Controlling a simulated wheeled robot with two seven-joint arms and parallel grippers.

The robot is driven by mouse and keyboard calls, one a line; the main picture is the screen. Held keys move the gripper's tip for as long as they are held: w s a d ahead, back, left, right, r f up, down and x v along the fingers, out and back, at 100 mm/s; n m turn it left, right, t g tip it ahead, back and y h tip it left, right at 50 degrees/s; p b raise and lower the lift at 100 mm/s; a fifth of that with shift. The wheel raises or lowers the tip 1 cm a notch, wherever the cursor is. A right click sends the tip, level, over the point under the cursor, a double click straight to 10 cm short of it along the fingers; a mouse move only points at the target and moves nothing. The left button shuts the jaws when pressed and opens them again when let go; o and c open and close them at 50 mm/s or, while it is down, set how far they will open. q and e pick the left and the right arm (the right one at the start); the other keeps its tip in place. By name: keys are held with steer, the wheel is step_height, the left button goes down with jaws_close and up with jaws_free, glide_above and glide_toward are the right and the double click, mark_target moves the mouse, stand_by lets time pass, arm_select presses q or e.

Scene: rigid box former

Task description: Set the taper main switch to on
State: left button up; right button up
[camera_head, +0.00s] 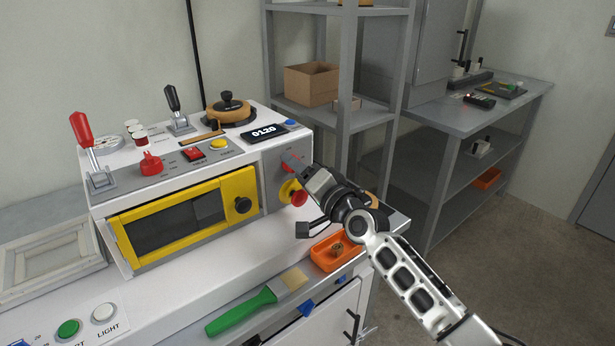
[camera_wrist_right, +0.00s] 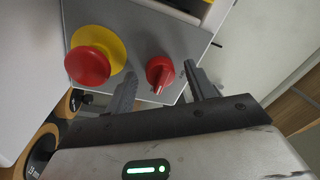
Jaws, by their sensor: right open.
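The box former (camera_head: 180,180) is a white and grey machine on the bench, with a yellow-framed window. My right gripper (camera_head: 293,164) is open at that side panel. In the wrist view its fingers (camera_wrist_right: 162,80) stand on either side of the red switch, with no clear grip on it. In the head view the gripper mostly hides the switch. My left gripper is out of view.
A red mushroom button on a yellow plate (camera_wrist_right: 90,62) sits close beside the switch. An orange tray (camera_head: 325,262) and a green-handled brush (camera_head: 240,310) lie on the bench below my right arm. Grey shelves (camera_head: 345,118) stand behind.

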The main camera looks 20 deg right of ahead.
steer(key=v, duration=1.6)
steer(key=shift+b, duration=0.45)
steer(key=shift+w, duration=0.1)
steer(key=s+a+f+n+g+h, duration=0.1)
steer(key=s+a+f+n+g, duration=0.2)
steer(key=s+f, duration=0.6)
steer(key=s+a+f+n+g+h, duration=0.2)
steer(key=s+a+f+n+g, duration=0.2)
steer(key=s+f, duration=0.5)
step_height(320, 180, down, 4)
steer(key=a+n, duration=0.2)
steer(key=n, duration=0.1)
steer(key=shift+f, duration=0.2)
steer(key=shift+a, duration=0.25)
